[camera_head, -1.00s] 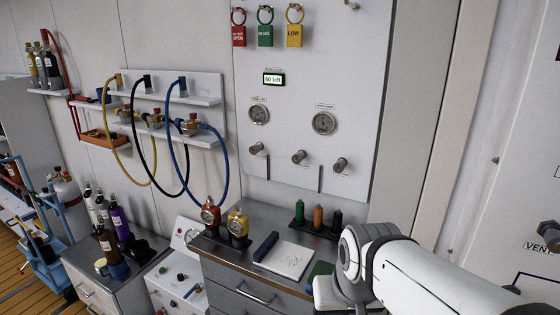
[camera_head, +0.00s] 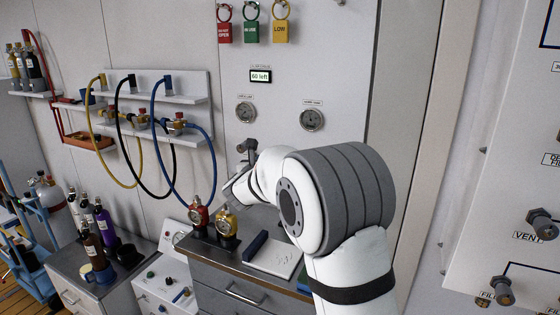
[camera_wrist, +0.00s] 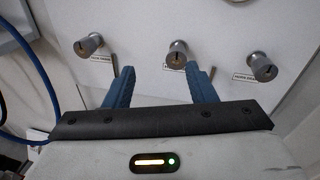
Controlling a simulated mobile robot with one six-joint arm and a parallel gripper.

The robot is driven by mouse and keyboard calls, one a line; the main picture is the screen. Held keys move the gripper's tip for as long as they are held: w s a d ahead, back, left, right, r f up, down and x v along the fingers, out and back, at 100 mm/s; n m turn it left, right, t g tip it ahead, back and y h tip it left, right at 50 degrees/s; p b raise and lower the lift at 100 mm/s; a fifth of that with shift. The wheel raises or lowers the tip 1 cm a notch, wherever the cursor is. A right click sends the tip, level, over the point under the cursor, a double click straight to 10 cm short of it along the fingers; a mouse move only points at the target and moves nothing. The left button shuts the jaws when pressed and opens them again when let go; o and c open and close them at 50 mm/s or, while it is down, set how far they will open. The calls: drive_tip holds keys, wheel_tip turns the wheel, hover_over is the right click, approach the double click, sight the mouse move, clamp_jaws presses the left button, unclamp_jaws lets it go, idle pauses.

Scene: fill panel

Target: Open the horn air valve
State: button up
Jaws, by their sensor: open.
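The wrist view shows three grey valve knobs on the white panel: a left knob (camera_wrist: 88,44), a middle knob (camera_wrist: 177,53) and a right knob (camera_wrist: 262,66). Each has a small label. The right label seems to begin with "HORN"; the others are too blurred to read surely. My gripper (camera_wrist: 160,68) is open and empty, its blue fingers pointing at the panel. The middle knob shows just beyond the right fingertip, with no visible grip on it. In the head view the left knob (camera_head: 246,147) shows, while my arm hides the other two.
Two gauges (camera_head: 312,120) and a "60 left" display (camera_head: 260,76) sit above the knobs. A drawer bench (camera_head: 225,265) stands below, with red and yellow gauge units (camera_head: 227,222) on it. Hoses (camera_head: 212,150) hang at the left; a blue one passes left of the gripper.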

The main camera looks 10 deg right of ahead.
drive_tip(key=w+d+f+m+g+h+p, duration=0.1)
drive_tip(key=w+d+f+m+h+p, duration=0.1)
drive_tip(key=w+d+m, duration=0.3)
drive_tip(key=shift+w+d+f+m+h, duration=0.25)
drive_tip(key=shift+w+d+m+h, duration=0.05)
drive_tip(key=shift+w+m+h, duration=0.7)
drive_tip(key=shift+c, duration=0.4)
